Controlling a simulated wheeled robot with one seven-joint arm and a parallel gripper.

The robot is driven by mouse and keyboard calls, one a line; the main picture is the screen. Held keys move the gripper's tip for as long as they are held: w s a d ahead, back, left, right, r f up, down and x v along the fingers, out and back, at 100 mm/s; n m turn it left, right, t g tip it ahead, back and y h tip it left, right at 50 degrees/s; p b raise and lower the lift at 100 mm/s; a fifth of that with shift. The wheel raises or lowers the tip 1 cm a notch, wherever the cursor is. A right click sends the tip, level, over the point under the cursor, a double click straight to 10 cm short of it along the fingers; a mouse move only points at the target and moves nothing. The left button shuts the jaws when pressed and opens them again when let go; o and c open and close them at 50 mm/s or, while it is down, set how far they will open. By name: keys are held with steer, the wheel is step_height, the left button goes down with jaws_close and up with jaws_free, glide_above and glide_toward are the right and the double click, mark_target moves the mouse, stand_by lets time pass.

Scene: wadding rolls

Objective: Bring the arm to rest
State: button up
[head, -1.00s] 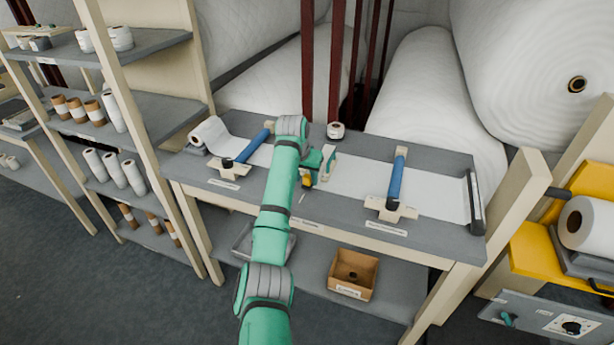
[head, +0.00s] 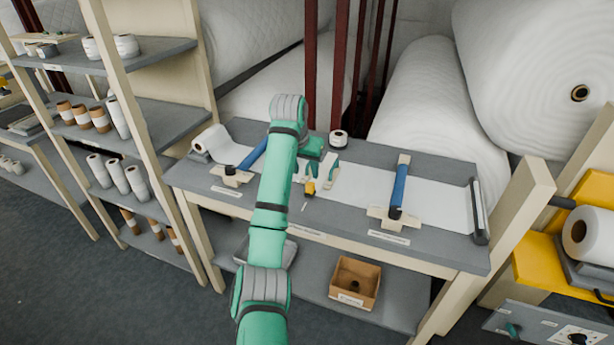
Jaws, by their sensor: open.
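My green arm reaches up from the bottom of the head view over the workbench (head: 350,222). Its elbow-like bend stands high, and my gripper (head: 305,174) hangs on the far right side of the arm, pointing down over the bench. Its jaws are open, and I see nothing held between them. A small yellow item (head: 310,188) is just below the fingertips on the bench. A small white and green item (head: 332,174) stands just right of the gripper. The arm hides part of the bench behind it.
A small white roll (head: 338,139) is behind. Shelving (head: 150,120) stands left, a cardboard box (head: 354,283) sits below, and large wadding rolls (head: 425,100) are behind.

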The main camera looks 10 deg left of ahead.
steer(key=shift+s+a+r, duration=0.1)
steer(key=shift+s+r, duration=0.1)
steer(key=shift+r, duration=0.2)
